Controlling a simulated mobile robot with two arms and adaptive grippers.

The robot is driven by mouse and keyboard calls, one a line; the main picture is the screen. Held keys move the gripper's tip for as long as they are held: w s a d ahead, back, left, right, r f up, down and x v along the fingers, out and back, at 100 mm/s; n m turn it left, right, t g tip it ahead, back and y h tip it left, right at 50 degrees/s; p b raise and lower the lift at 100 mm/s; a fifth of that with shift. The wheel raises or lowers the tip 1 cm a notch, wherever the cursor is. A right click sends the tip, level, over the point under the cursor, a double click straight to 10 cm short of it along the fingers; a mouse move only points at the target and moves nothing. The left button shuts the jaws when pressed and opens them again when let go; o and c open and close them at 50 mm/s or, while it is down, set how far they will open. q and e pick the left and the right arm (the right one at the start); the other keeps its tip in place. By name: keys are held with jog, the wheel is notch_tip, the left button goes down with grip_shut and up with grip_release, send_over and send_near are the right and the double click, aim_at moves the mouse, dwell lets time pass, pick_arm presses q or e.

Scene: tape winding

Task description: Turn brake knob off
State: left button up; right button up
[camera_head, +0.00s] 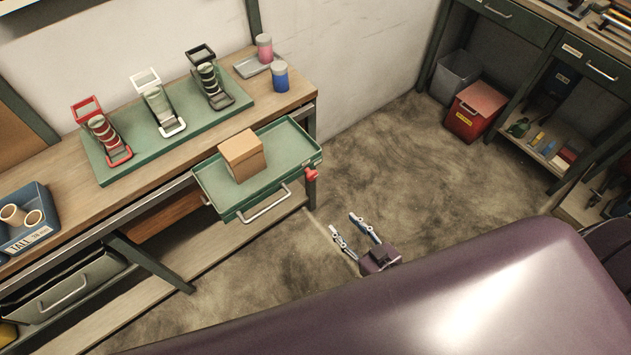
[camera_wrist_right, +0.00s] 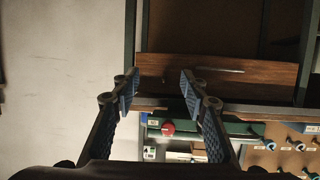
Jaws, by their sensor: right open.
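The red brake knob (camera_head: 311,175) sticks out from the right front corner of the green pull-out tray (camera_head: 236,212). In the right wrist view the knob (camera_wrist_right: 168,128) shows as a small red disc between the two fingers, below their tips in the picture. My right gripper (camera_head: 353,225) is open and empty. In the head view it is in front of the tray, below and right of the knob, and apart from it. My left gripper is not in view.
A cardboard box (camera_head: 242,155) stands on the tray, which has a front handle (camera_head: 264,207). Tape stands on a green mat (camera_head: 105,170), two jars and a blue bin (camera_head: 42,236) are on the workbench (camera_head: 60,193). A red bin (camera_head: 474,111) stands farther right. Floor right of the tray is clear.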

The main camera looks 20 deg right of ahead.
aim_at(314, 177)
notch_tip(314, 177, up, 12)
jog(key=w+a+n+t+y, duration=0.1)
jog(key=w+a+t+y, duration=0.1)
jog(key=w+a+t, duration=0.1)
jog(key=x, duration=0.7)
jog(key=shift+d, duration=0.1)
grip_shut()
